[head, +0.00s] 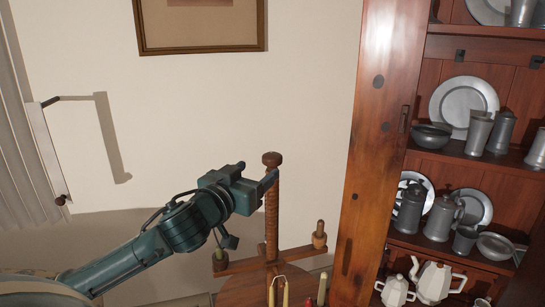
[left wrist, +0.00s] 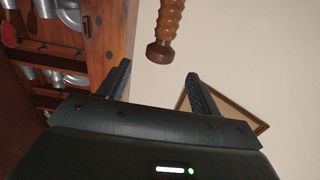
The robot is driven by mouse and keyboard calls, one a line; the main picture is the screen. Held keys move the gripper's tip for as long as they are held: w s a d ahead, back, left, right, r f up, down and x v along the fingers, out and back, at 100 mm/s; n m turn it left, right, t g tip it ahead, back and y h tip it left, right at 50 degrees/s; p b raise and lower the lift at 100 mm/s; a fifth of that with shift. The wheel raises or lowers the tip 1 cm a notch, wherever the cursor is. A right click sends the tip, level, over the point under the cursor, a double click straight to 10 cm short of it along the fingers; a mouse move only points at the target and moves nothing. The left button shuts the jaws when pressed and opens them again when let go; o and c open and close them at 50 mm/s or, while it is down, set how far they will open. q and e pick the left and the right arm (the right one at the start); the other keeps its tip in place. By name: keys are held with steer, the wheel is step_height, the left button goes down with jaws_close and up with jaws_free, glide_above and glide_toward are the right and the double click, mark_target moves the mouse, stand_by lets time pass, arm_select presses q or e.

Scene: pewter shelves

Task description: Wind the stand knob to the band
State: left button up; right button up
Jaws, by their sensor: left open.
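The wooden stand has an upright threaded post (head: 271,222) with a dark round knob (head: 271,158) on top. The left wrist view shows the knob (left wrist: 160,53) hanging upside down in the picture from the ribbed post (left wrist: 169,20). My left gripper (head: 257,176) is beside the upper post, just below knob height in the head view. In the left wrist view my left gripper (left wrist: 157,72) is open and empty, with the knob just beyond the gap between its fingers. I cannot make out a band clearly. My right gripper is not in view.
The stand's crossarm (head: 298,253) carries a wooden cup (head: 319,237) at right. Candles (head: 285,292) stand low in front. A wooden cabinet (head: 365,150) with pewter is close at right. A framed picture (head: 200,48) hangs on the wall behind.

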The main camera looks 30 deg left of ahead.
mark_target(268, 163)
arm_select(q)
steer(key=w, duration=0.5)
steer(key=w+p, duration=0.1)
steer(key=w, duration=0.1)
steer(key=shift+w+a+r, duration=0.1)
steer(key=shift+w+a, duration=0.25)
steer(key=shift+w, duration=0.45)
steer(key=shift+c, duration=0.5)
steer(key=c, duration=0.9)
steer(key=shift+n+y, duration=0.3)
steer(key=shift+y, duration=0.2)
